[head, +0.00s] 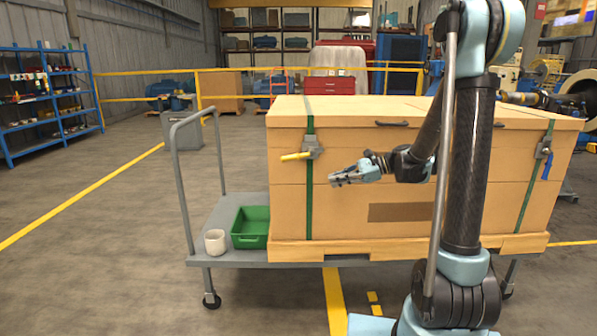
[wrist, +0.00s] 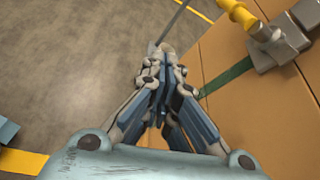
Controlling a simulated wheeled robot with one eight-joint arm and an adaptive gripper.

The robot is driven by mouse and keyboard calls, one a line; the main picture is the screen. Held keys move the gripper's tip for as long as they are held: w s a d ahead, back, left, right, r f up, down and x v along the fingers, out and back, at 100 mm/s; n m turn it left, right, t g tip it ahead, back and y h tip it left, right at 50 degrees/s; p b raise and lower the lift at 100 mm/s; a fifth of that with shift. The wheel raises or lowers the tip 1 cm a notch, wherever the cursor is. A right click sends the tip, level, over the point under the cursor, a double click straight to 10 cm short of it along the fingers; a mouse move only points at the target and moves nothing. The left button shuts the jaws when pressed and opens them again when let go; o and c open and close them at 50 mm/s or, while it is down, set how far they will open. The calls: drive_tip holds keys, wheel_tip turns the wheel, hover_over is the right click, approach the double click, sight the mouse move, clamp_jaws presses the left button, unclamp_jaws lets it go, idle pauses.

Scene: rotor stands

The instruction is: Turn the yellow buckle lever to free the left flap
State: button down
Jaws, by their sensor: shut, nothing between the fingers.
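The yellow buckle lever (head: 296,156) sticks out to the left from a grey buckle (head: 312,147) on the left green strap (head: 309,190) of a wooden crate (head: 285,215). In the wrist view the yellow lever (wrist: 238,14) and its buckle (wrist: 278,45) show at the upper right. My gripper (head: 335,180) is shut and empty, in front of the crate, to the right of and lower than the lever. In the wrist view my gripper's fingertips (wrist: 163,50) are apart from the lever. The left flap (head: 340,103) on the crate's top looks closed, with a dark handle on the front edge.
A second buckle with a blue lever (head: 547,165) is on the right strap. The crate rests on a grey cart (head: 215,212) with an upright handle rail, a green bin (head: 250,227) and a white cup (head: 215,242). Floor left of the cart is clear.

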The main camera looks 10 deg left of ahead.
sight(298, 155)
drive_tip(key=shift+w+a+f+m+g+y, duration=1.2)
drive_tip(key=shift+w+a+f+m+y, duration=0.9)
drive_tip(key=shift+w, duration=1.2)
drive_tip(key=shift+y, duration=0.3)
drive_tip(key=shift+s+a+r, duration=0.2)
drive_tip(key=shift+a+r, duration=0.65)
drive_tip(key=shift+a, duration=1.05)
drive_tip(key=shift+s+a+r, duration=0.2)
drive_tip(key=shift+a+r, duration=0.7)
drive_tip(key=shift+a, duration=1)
drive_tip(key=shift+s+a+r, duration=0.2)
drive_tip(key=shift+a+r, duration=0.65)
drive_tip(key=shift+a, duration=1.05)
drive_tip(key=shift+a+r, duration=0.35)
drive_tip(key=shift+r, duration=0.35)
